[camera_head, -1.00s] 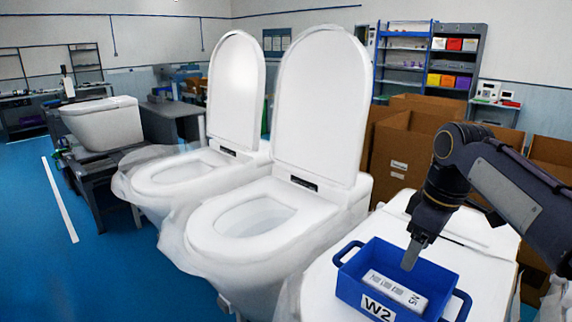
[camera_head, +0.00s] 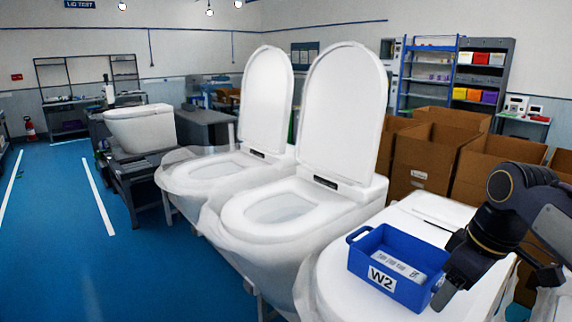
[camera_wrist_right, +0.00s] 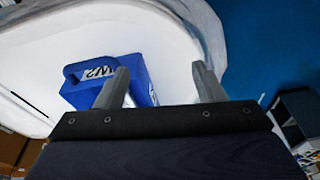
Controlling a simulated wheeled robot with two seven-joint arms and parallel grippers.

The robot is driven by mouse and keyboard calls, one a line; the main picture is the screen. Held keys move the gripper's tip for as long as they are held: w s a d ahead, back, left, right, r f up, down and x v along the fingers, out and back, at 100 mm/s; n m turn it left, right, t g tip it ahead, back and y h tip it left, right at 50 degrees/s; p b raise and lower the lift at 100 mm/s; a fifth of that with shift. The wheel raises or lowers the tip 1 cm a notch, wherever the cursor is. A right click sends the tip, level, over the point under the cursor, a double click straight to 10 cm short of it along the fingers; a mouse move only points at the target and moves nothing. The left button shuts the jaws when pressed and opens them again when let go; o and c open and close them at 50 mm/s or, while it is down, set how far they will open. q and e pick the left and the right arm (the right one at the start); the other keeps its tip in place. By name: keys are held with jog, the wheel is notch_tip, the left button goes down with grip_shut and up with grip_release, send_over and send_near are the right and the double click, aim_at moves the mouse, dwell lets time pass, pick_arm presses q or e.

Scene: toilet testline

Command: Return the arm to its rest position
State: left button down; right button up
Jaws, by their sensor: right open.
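My right arm comes in from the right in the head view, with its right gripper (camera_head: 440,302) low beside the right end of a blue bin (camera_head: 369,241) marked W2. In the right wrist view the two fingers of the right gripper (camera_wrist_right: 165,88) are spread apart with nothing between them. The blue bin (camera_wrist_right: 77,72) shows there partly behind the left finger. A white labelled box (camera_head: 398,266) lies inside the bin. The bin stands on a white closed toilet lid (camera_head: 325,255). My left gripper is in neither view.
Two toilets with raised lids (camera_head: 345,115) (camera_head: 268,100) stand left of the bin, wrapped partly in clear plastic. Cardboard boxes (camera_head: 425,158) stand behind the right arm. A white cistern (camera_head: 140,128) sits on a dark bench. The blue floor (camera_head: 60,255) at the left is open.

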jog(key=s+a+f+m+t, duration=0.1)
jog(key=s+a+f+m, duration=0.1)
jog(key=s, duration=0.4)
jog(key=s+a+f+m+t+y, duration=0.1)
jog(key=s+a+f+m, duration=0.2)
jog(key=s+f, duration=0.2)
jog(key=s+a+f+m+t+y, duration=0.1)
jog(key=s+a+f+m, duration=0.1)
jog(key=s+f, duration=0.4)
jog(key=shift+s+a+f+m+t, duration=0.35)
jog(key=shift+f+m, duration=0.2)
jog(key=shift+m, duration=0.25)
